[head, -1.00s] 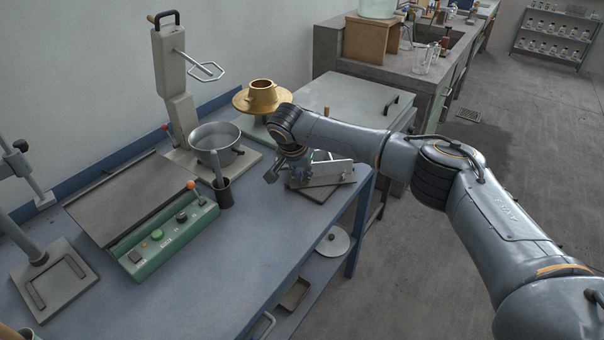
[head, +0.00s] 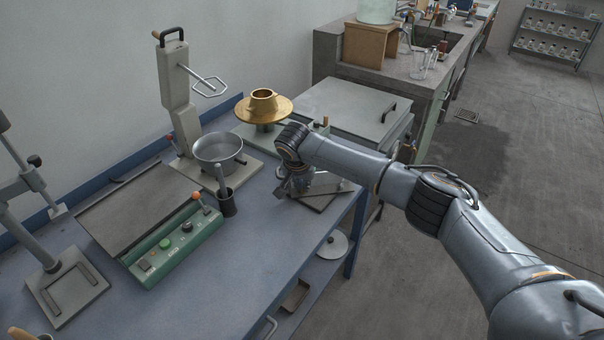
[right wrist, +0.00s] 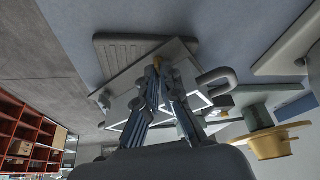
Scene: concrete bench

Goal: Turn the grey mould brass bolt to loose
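The grey mould (head: 332,190) lies at the right end of the blue bench, partly hidden behind my right gripper. In the right wrist view its grey plates (right wrist: 118,108) sit on a ribbed grey base, with a U-shaped handle at one side. The small brass bolt (right wrist: 157,62) shows at the mould's edge, between my fingertips. My right gripper (right wrist: 157,73) points at the mould, its fingers drawn close together with a tip on each side of the bolt; it looks shut on it. In the head view my right gripper (head: 298,188) is over the mould. My left gripper is not in view.
A metal bowl (head: 218,149), a dark cup with a pestle (head: 226,202) and a brass flanged piece (head: 264,107) stand nearby. A green control box (head: 172,245) and press stands are farther left. Bare bench (head: 270,250) lies in front of the mould.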

